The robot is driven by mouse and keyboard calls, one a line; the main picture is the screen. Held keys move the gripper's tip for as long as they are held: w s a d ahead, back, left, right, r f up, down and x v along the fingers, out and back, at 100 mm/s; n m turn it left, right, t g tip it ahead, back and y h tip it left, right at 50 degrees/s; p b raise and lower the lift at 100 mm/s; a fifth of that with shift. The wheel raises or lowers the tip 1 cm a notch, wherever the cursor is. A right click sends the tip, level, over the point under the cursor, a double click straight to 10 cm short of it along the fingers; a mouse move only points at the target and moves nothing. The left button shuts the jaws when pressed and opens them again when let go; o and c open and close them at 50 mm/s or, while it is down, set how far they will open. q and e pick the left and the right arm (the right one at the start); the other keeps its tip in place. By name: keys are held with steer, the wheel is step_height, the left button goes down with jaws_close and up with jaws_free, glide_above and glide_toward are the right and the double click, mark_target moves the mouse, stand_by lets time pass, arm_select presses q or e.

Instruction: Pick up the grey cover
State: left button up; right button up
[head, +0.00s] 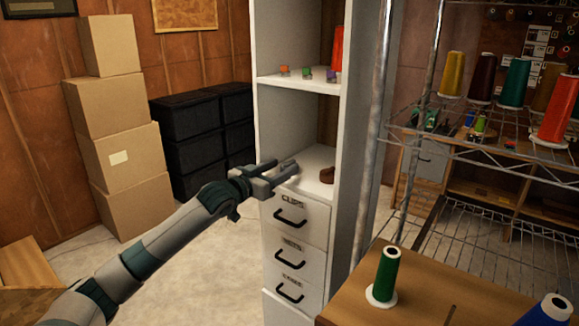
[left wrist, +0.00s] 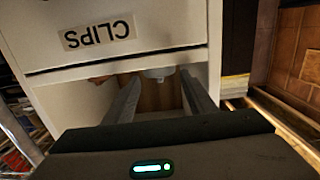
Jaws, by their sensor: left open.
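My left gripper (head: 288,170) is open at the front of the shelf compartment just above the CLIPS drawer. In the left wrist view, which shows the cabinet upside down, its two fingers (left wrist: 160,79) reach toward that compartment. A small pale grey thing (left wrist: 158,73), perhaps the grey cover, shows between the fingertips. Whether the fingers touch it, I cannot tell. In the head view I cannot make it out from the gripper. My right gripper is not in view.
A brown object (head: 327,175) lies on the same shelf, right of the gripper. The white cabinet (head: 301,243) has labelled drawers below and small coloured items on the shelf above. A wire rack (head: 500,150) with thread cones stands to the right. Cardboard boxes (head: 120,155) stand at left.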

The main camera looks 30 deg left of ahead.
mark_target(284, 165)
arm_select(q)
steer(key=shift+w+r+p, duration=0.25)
steer(key=shift+w+p, duration=0.05)
steer(key=shift+w, duration=0.15)
steer(key=w+p, duration=0.1)
steer(key=w, duration=0.2)
steer(key=shift+d+f+p, duration=0.1)
steer(key=shift+d+p, duration=0.05)
steer(key=shift+p, duration=0.15)
steer(key=shift+w+f, duration=0.2)
steer(key=shift+w, duration=0.25)
steer(key=c, duration=0.7)
